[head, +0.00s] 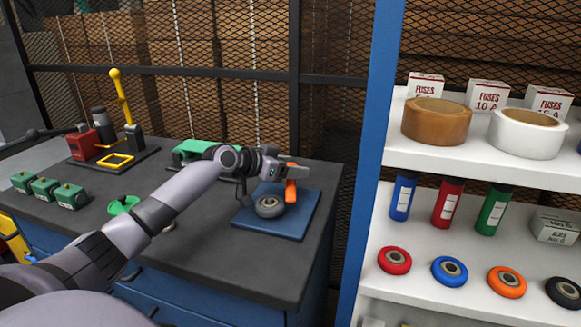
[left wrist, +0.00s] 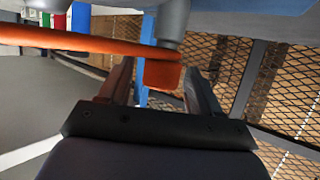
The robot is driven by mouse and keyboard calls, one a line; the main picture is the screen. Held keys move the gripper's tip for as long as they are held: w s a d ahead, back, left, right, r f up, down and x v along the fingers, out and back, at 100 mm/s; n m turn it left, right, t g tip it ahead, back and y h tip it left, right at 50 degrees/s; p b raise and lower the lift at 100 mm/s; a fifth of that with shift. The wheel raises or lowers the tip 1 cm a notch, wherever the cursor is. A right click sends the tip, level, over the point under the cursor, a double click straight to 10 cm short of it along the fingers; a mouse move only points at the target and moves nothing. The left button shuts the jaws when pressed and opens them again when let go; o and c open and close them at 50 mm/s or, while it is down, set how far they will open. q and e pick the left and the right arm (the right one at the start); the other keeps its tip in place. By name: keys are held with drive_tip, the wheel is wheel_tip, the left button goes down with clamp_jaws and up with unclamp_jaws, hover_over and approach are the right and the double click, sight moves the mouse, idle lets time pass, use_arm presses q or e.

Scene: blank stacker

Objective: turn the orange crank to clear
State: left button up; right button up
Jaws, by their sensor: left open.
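The orange crank (head: 291,186) stands over a blue base plate (head: 303,213) near the right end of the dark workbench. A grey round hub (head: 270,207) sits on that plate. My left gripper (head: 288,167) is at the crank, with its arm coming in from the left. In the left wrist view, the orange crank (left wrist: 75,40) runs in from the left, and its end block lies between the two open fingers of my left gripper (left wrist: 158,72). I cannot tell whether either finger touches it. My right gripper is not in view.
The workbench (head: 190,255) also bears a red device with a yellow lever (head: 121,95), several small green boxes (head: 45,188), a green disc (head: 123,204) and a green device (head: 195,150). A white shelf (head: 400,225) with tape rolls and wheels stands to the right.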

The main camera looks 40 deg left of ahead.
use_arm(q)
drive_tip(key=b+v, duration=0.1)
drive_tip(key=v, duration=0.4)
drive_tip(key=shift+s, duration=0.15)
drive_tip(key=shift+v, duration=0.95)
